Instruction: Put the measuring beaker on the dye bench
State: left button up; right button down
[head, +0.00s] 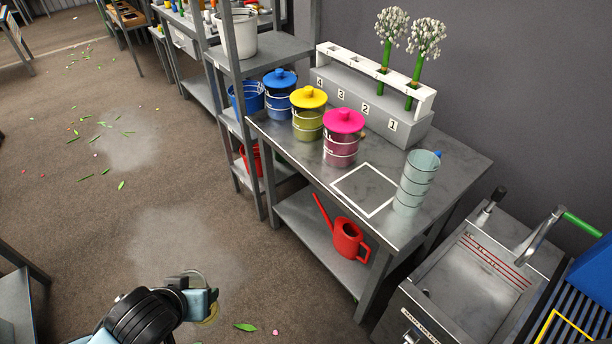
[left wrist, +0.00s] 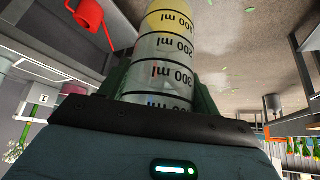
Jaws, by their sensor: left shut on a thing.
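The measuring beaker (left wrist: 165,70) is clear, with black ml marks and a yellow end. In the left wrist view it stands between the fingers of my left gripper (left wrist: 158,95), which is shut on it. In the head view my left gripper (head: 203,300) is low over the floor, left of and apart from the dye bench (head: 455,167); the beaker is mostly hidden there. The grey metal bench has an empty white square outline (head: 365,190) on its top. My right gripper is not in view.
Lidded blue (head: 280,98), yellow (head: 308,115) and pink (head: 342,140) jars stand behind the square. A pale translucent container (head: 416,180) stands right of it. A numbered rack (head: 370,105) holds two white flowers. A red watering can (head: 347,238) is on the lower shelf.

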aim_at(367, 189)
jog(key=i+z, duration=0.15)
jog(key=z, duration=0.2)
jog(key=i+j+z, duration=0.1)
jog(key=z, duration=0.25)
jog(key=i+j+z, duration=0.1)
jog(key=z, duration=0.25)
jog(key=j, duration=0.1)
